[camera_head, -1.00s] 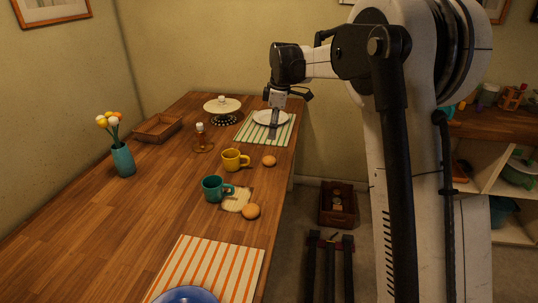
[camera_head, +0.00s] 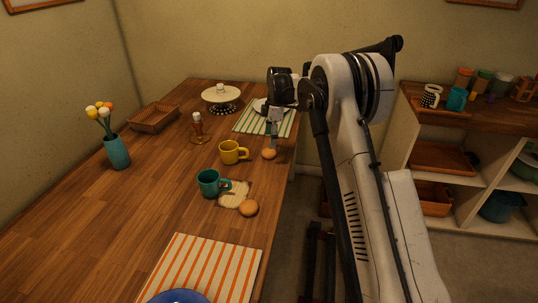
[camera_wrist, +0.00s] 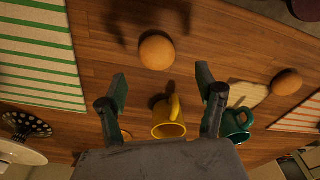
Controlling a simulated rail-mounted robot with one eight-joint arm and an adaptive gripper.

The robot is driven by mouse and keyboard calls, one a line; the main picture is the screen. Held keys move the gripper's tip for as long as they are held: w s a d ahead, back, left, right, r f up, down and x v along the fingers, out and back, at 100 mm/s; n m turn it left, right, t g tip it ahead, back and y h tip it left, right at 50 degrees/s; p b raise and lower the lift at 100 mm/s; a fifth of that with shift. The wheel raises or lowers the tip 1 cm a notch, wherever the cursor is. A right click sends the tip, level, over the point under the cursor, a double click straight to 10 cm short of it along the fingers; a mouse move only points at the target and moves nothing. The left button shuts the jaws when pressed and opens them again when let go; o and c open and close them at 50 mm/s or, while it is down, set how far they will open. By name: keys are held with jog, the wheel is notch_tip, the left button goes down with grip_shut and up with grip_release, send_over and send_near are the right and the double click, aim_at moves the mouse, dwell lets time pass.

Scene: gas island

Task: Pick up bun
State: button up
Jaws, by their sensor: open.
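Two round brown buns lie on the wooden table (camera_head: 150,215). The far bun (camera_head: 269,154) is near the table's right edge, beside the yellow mug (camera_head: 232,152). The near bun (camera_head: 249,208) lies by the teal mug (camera_head: 210,183). My gripper (camera_head: 273,143) is above and just behind the far bun in the head view. In the wrist view my gripper (camera_wrist: 161,82) is open and empty. There the far bun (camera_wrist: 156,52) lies beyond the fingertips, between their lines, and the near bun (camera_wrist: 287,82) is at the right.
A cream board (camera_head: 235,194) lies between the mugs and the near bun. A green-striped mat (camera_head: 250,122) is behind my gripper, and an orange-striped mat (camera_head: 212,267) is at the front. A vase (camera_head: 116,152), basket (camera_head: 153,118) and cake stand (camera_head: 221,97) stand farther left.

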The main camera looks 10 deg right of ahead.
aim_at(269, 149)
jog(key=shift+w+a+f+b, duration=0.1)
jog(key=shift+f+b, duration=0.1)
jog(key=shift+f, duration=1.6)
jog(key=shift+w+a+f+b, duration=0.1)
jog(key=shift+f+b, duration=0.05)
jog(key=shift+f, duration=1.65)
jog(key=c, duration=1.2)
